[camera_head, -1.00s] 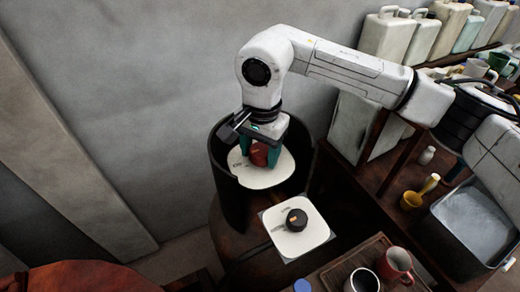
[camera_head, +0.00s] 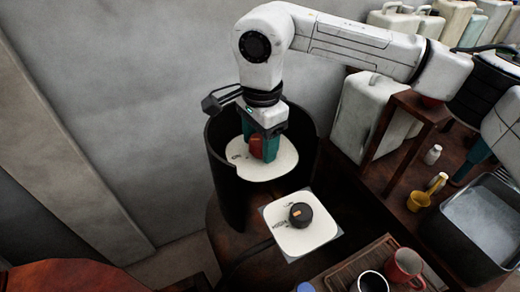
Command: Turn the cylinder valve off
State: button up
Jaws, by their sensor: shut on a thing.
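A red valve knob (camera_head: 256,147) stands on a round white dial plate (camera_head: 284,163) with small dark markings. The plate sits inside a dark, open-fronted cylindrical shroud (camera_head: 230,192). My gripper (camera_head: 261,150) points down into the shroud, with its green fingers shut on the red knob. The fingers hide part of the knob, and the markings are too small to read. In front, a black knob (camera_head: 300,215) with an orange mark sits on a square white plate (camera_head: 316,238).
A metal basin (camera_head: 470,225) of pale liquid stands beyond. A red mug (camera_head: 404,267) is at the front. The grey wall is close behind the shroud.

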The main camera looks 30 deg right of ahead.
aim_at(258, 140)
jog(key=m+b, duration=0.1)
jog(key=m, duration=0.1)
jog(key=m+b, duration=0.4)
jog(key=shift+f+m, duration=0.25)
jog(key=shift+m, duration=0.05)
jog(key=m+b, duration=0.2)
jog(key=m, duration=0.2)
jog(key=shift+w+r, duration=0.1)
jog(key=shift+w, duration=0.05)
jog(key=shift+m+b, duration=0.6)
jog(key=shift+m, duration=0.6)
jog(key=shift+r, duration=0.1)
jog(key=o, duration=1)
jog(key=shift+r, duration=0.1)
jog(key=r, duration=0.5)
jog(key=r+b, duration=0.1)
jog(key=r, duration=0.4)
jog(key=shift+a+r, duration=0.2)
jog(key=shift+r, duration=0.15)
